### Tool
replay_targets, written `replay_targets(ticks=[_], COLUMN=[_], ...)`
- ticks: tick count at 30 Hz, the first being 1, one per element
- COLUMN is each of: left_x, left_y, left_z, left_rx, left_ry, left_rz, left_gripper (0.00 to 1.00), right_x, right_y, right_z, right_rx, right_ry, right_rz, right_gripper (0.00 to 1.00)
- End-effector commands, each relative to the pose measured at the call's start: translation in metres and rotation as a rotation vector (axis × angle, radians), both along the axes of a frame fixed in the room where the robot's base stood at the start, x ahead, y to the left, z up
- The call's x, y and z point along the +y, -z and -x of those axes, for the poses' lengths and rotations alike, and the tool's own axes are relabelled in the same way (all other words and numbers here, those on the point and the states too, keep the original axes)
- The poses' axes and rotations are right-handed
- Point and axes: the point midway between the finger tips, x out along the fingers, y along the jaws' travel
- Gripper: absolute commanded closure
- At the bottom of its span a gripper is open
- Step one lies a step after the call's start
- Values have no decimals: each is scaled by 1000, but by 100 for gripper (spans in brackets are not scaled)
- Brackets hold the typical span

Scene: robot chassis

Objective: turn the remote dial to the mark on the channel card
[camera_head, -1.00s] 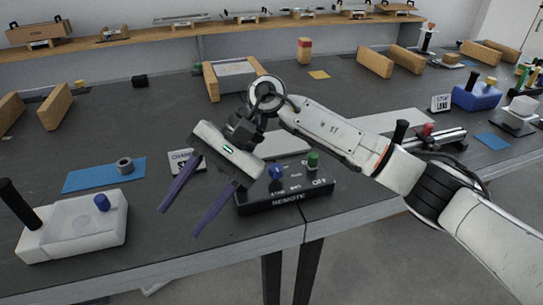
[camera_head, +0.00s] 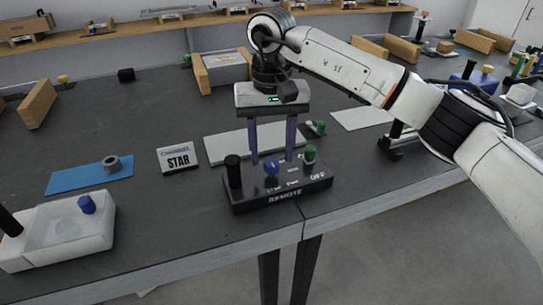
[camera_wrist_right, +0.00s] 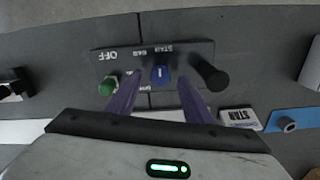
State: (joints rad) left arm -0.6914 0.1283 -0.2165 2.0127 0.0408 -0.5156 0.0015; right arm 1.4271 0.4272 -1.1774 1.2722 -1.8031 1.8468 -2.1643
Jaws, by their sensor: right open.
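The black remote box (camera_head: 255,199) stands near the table's front edge, lettered REMOTE. On it are a blue dial (camera_head: 271,167), a green knob (camera_head: 310,154) and a black post (camera_head: 233,172). In the right wrist view the blue dial (camera_wrist_right: 160,74) has a white pointer line, with printed labels including STAR, BAR and OFF beside it. The channel card (camera_head: 178,158) reads STAR and stands left of the remote. My right gripper (camera_head: 272,160) points down, open and empty, its purple fingers around the dial's position; contact is not clear. My left gripper is not in view.
A white box with a blue knob (camera_head: 60,232) and a blue mat with a grey ring (camera_head: 90,175) lie at the left. A pale flat plate (camera_head: 225,147) lies behind the remote. The table between card and white box is mostly clear.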

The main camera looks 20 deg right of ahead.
Motion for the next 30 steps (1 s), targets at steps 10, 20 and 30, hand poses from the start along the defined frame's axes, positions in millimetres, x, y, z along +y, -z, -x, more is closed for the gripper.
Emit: replay_targets(ticks=[10, 20, 30], left_x=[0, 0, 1], left_y=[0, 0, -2], left_z=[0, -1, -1], left_rx=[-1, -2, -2], left_ry=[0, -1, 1], left_rz=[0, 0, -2], left_gripper=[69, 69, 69], right_x=[0, 0, 0], right_y=[18, 18, 17], right_z=[0, 0, 0], right_rx=[-1, -1, 0], right_ry=[0, 0, 29], right_rz=[-1, -1, -1], right_gripper=[54, 86, 95])
